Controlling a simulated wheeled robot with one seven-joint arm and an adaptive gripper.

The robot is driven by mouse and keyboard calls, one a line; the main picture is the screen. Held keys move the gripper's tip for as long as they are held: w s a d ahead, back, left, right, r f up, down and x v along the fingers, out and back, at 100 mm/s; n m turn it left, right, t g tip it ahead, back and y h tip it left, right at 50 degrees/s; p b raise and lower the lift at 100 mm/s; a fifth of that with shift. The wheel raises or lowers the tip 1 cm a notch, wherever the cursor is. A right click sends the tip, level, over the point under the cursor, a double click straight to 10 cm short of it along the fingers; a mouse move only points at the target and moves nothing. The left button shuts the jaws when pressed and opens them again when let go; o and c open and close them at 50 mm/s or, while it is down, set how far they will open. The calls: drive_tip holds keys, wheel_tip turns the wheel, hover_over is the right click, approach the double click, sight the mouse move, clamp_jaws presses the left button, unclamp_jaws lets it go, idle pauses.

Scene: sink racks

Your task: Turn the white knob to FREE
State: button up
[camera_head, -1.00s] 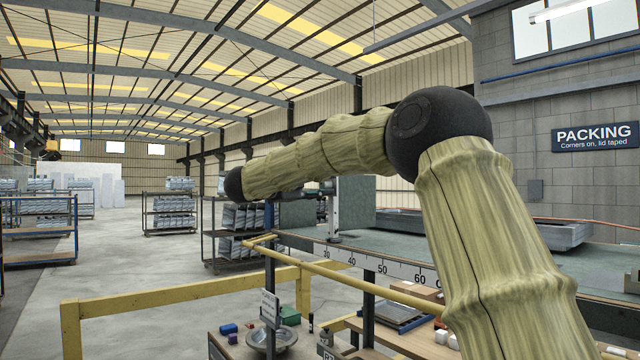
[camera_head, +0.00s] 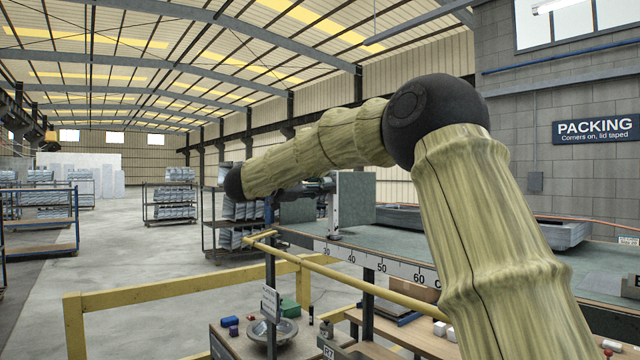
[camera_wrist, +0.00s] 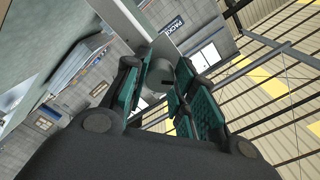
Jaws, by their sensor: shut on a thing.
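My gripper (camera_wrist: 167,68) has two dark fingers with teal pads. A flat pale panel (camera_wrist: 135,18) lies just beyond the fingertips. The knob is hidden there by the gripper and panel. No FREE mark or knob pointer can be read in either view.
The panel stands on a long bench with a numbered scale (camera_head: 385,268) along its edge. A yellow rail (camera_head: 345,284) runs in front. A lower table holds a metal bowl (camera_head: 272,331) and small blocks. Metal trays (camera_head: 555,233) lie at the right. Open floor is at the left.

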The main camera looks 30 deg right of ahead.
drive_tip(key=o, duration=1)
drive_tip(key=shift+w+f, duration=0.1)
drive_tip(key=shift+o, duration=0.2)
drive_tip(key=s+a, duration=0.1)
drive_tip(key=a, duration=1.1)
